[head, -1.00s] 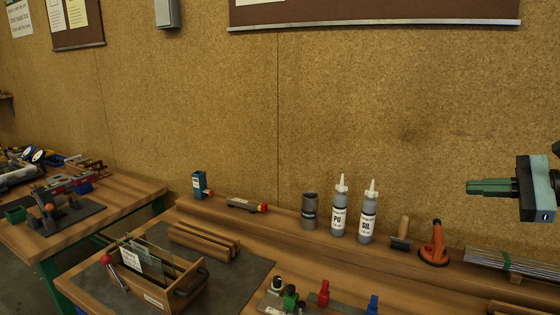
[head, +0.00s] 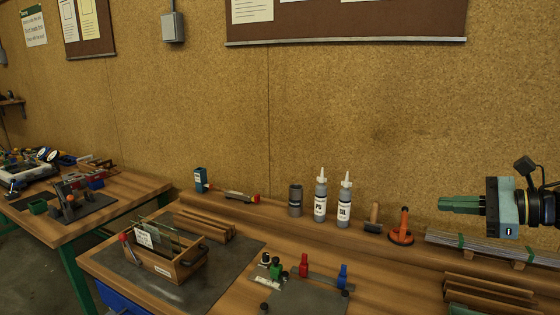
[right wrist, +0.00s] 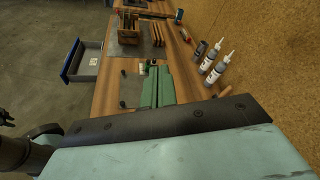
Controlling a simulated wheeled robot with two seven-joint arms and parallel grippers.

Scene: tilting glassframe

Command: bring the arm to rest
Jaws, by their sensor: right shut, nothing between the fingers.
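My right gripper (head: 442,204) is in the head view at the right, with its arm coming in from the right edge. Its green fingers lie together, shut and empty, and point left. It is raised in front of the cork-coloured wall, above the bench, and touches nothing there. In the right wrist view the shut green fingers (right wrist: 156,88) reach out over the bench. My left gripper is in neither view.
On the bench (head: 225,282) stand a wooden box (head: 180,270) with glass panes, two white-tipped bottles (head: 320,204), an orange-handled tool (head: 402,232) and several coloured clamps. Strips (head: 480,246) lie below the gripper. An open drawer (right wrist: 83,64) juts out from the bench.

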